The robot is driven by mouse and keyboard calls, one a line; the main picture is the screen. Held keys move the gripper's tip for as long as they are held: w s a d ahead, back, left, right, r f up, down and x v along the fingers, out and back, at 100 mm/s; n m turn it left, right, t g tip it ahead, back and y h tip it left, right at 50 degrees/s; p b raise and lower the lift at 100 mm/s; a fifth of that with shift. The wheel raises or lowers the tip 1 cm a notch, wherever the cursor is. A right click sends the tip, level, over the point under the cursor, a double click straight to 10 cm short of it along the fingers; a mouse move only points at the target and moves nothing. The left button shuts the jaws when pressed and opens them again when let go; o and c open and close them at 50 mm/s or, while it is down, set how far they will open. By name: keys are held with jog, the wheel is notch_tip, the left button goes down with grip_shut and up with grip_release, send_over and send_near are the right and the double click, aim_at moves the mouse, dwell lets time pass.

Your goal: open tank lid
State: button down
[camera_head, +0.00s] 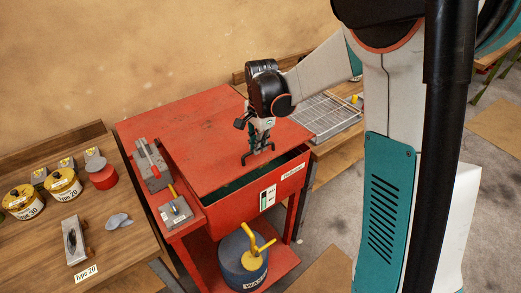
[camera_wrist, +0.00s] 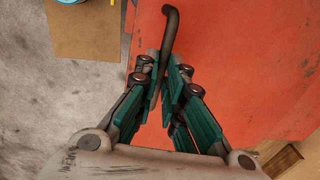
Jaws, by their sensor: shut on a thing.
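The red tank (camera_head: 285,186) stands on a red stand. Its flat red lid (camera_head: 205,150) also fills much of the wrist view (camera_wrist: 255,60). A dark gap shows between the lid's front edge and the tank wall, so the lid stands slightly open. The dark bar handle (camera_wrist: 170,22) is near the lid's front edge. My gripper (camera_head: 258,150) comes from above and is shut on the handle; its green fingers (camera_wrist: 168,75) sit on both sides of the bar in the wrist view. Part of the handle is hidden between the fingers.
A grey box with a red-handled tool (camera_head: 152,165) and a small plate with a yellow handle (camera_head: 177,211) sit left of the lid. A blue-grey canister (camera_head: 243,268) stands on the lower shelf. A wooden bench (camera_head: 125,245) with yellow tins is at left. A metal rack (camera_head: 325,117) is behind right.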

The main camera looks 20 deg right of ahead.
jog(key=w+a+r+p, duration=0.3)
jog(key=w+r+p, duration=0.3)
jog(key=w+r, duration=0.3)
jog(key=w+a+r+g+p, duration=0.1)
jog(key=w+a+r+p, duration=0.2)
jog(key=w+r+p, duration=0.3)
jog(key=shift+w+a+r+p, duration=0.4)
jog(key=shift+w+r, duration=1.85)
jog(key=shift+r, duration=2.15)
jog(key=c, duration=1.9)
grip_release()
jog(key=o, duration=0.3)
jog(key=shift+w+a+f, duration=0.1)
jog(key=shift+w+f, duration=0.2)
jog(key=shift+w, duration=0.15)
jog(key=shift+r, duration=0.1)
jog(key=shift+c, duration=0.2)
